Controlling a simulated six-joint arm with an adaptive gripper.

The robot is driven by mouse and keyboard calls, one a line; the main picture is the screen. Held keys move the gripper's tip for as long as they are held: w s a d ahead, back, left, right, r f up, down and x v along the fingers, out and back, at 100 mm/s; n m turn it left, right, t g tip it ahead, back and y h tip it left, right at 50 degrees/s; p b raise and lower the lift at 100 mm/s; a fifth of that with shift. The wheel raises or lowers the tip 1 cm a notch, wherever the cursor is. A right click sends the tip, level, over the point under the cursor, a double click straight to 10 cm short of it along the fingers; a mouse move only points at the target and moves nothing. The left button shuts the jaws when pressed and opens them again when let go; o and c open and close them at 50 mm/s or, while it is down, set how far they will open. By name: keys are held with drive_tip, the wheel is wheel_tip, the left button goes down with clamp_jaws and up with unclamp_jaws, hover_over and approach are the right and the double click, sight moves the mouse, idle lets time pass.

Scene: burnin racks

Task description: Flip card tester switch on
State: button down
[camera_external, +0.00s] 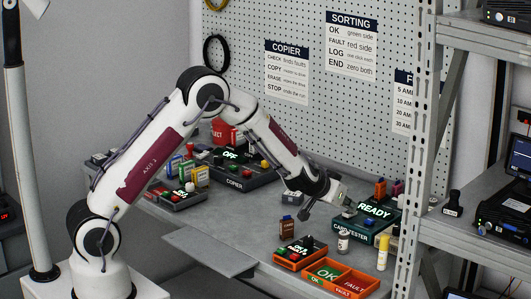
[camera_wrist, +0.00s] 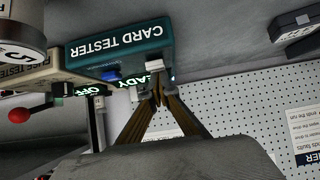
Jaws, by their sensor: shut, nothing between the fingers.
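The card tester (camera_external: 352,229) is a dark green box at the right of the bench. Its sign is lit and reads READY. In the wrist view the card tester (camera_wrist: 120,45) appears upside down, its sign partly behind my fingers. My gripper (camera_external: 338,193) is shut and empty, close above the tester's left side. In the wrist view my gripper (camera_wrist: 158,85) has its fingertips together beside a small pale block (camera_wrist: 154,63) at the tester's edge. I cannot tell whether this is the switch or whether they touch. The switch's position is unclear.
The copier (camera_external: 240,183), with an OFF sign, stands left of my forearm. Orange OK and FAULT trays (camera_external: 328,272) are at the front. A small vial (camera_external: 343,240) and a yellow-capped bottle (camera_external: 383,254) stand before the tester. A metal rack post (camera_external: 414,150) rises at right.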

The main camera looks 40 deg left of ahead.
drive_tip(key=shift+w+r, duration=0.15)
drive_tip(key=shift+w, duration=0.1)
drive_tip(key=shift+w+r, duration=0.2)
drive_tip(key=shift+w, duration=0.1)
drive_tip(key=shift+w+f, duration=0.2)
drive_tip(key=shift+w, duration=0.15)
drive_tip(key=shift+s+r, duration=0.1)
drive_tip(key=shift+r, duration=0.1)
drive_tip(key=shift+w+r, duration=0.15)
drive_tip(key=shift+r, duration=0.85)
drive_tip(key=shift+w+r, duration=0.15)
drive_tip(key=shift+r, duration=0.8)
drive_tip(key=s+r, duration=0.6)
drive_tip(key=r, duration=0.1)
drive_tip(key=shift+r, duration=0.4)
